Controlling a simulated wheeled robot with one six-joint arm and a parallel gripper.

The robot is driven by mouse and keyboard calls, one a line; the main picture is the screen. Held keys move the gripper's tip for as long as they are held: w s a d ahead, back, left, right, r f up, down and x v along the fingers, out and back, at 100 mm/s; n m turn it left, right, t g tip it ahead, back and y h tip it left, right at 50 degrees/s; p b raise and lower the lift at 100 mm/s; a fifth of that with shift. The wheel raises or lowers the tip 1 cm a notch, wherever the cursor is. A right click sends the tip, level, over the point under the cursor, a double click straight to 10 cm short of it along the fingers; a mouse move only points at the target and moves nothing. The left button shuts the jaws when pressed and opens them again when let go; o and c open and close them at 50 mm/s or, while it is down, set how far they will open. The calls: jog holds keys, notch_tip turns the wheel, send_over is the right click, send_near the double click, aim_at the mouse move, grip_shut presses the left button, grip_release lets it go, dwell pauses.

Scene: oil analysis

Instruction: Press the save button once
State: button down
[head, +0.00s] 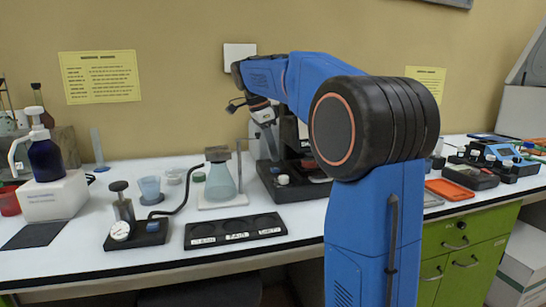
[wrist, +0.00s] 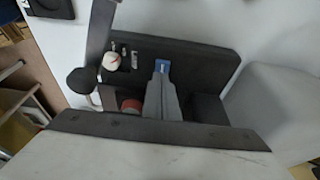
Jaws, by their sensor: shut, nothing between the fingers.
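My gripper (head: 266,122) is at the black instrument (head: 290,187) on the bench, at the end of my blue arm. In the wrist view its grey fingers (wrist: 162,76) are shut with nothing between them. Their tips are over or right beside a small blue patch with light marks (wrist: 162,66) on the instrument's dark base (wrist: 205,60). The patch may be the save button, but its marks are too small to read. I cannot tell whether the fingers touch it. A white knob (wrist: 113,61) and a red round part (wrist: 131,106) are to the left.
A flask with pale green liquid (head: 220,183) stands left of the instrument. A black labelled tray (head: 237,238) lies in front of it. A pump with a gauge (head: 121,231) is further left. Trays (head: 450,188) and blue-black equipment (head: 497,158) are on the right.

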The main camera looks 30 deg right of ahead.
jog(key=shift+f, duration=0.65)
